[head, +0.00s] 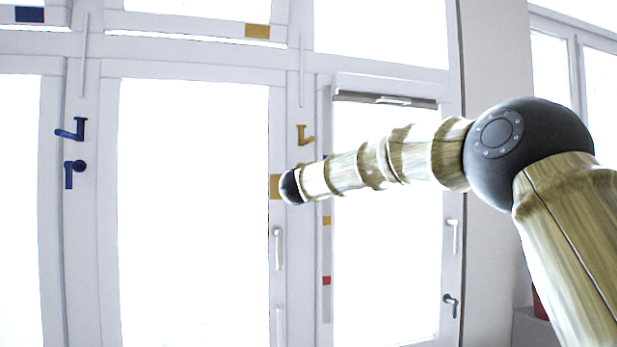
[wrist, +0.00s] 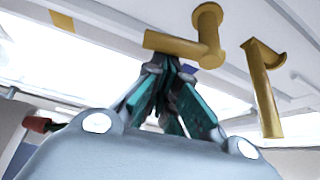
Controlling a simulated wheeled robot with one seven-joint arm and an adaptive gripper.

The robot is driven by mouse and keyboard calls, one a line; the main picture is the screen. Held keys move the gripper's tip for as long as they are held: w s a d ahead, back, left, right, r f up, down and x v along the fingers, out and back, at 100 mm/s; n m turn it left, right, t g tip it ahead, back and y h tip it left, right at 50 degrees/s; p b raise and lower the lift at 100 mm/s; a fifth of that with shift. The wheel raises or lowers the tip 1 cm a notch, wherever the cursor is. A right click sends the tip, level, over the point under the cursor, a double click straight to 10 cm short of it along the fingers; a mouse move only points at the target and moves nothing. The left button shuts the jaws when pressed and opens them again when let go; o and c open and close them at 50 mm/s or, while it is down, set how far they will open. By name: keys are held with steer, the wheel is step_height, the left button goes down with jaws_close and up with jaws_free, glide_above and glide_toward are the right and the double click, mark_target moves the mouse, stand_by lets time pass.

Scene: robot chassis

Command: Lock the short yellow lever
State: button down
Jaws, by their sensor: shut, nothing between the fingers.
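In the head view, a yellow lever (head: 305,135) sits on the white window post, its handle pointing left. A bit of yellow just below it is mostly hidden by my arm. In the wrist view, one yellow lever (wrist: 185,45) has its handle lying sideways to the left, and a second yellow lever (wrist: 264,90) to its right has its handle hanging down. I cannot tell which is the short one. My gripper (wrist: 168,62) is shut and empty, its tips just below the sideways handle; whether they touch is unclear. The fingers are hidden in the head view.
Two blue levers (head: 73,130) are on the left post. White handles (head: 278,248) and a dark handle (head: 451,305) sit lower on the frames. Yellow (head: 275,187) and red (head: 326,280) patches mark the frame. A red thing (wrist: 37,124) shows in the wrist view.

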steer(key=shift+s+a+f+m, duration=0.1)
steer(key=shift+f+m, duration=0.1)
steer(key=shift+m, duration=0.1)
steer(key=shift+a, duration=0.2)
stand_by(0.4)
steer(key=shift+d, duration=0.1)
steer(key=s+b, duration=0.5)
steer(key=s, duration=0.4)
steer(key=shift+s+d, duration=0.25)
steer(key=shift+d, duration=0.05)
steer(key=shift+d, duration=0.1)
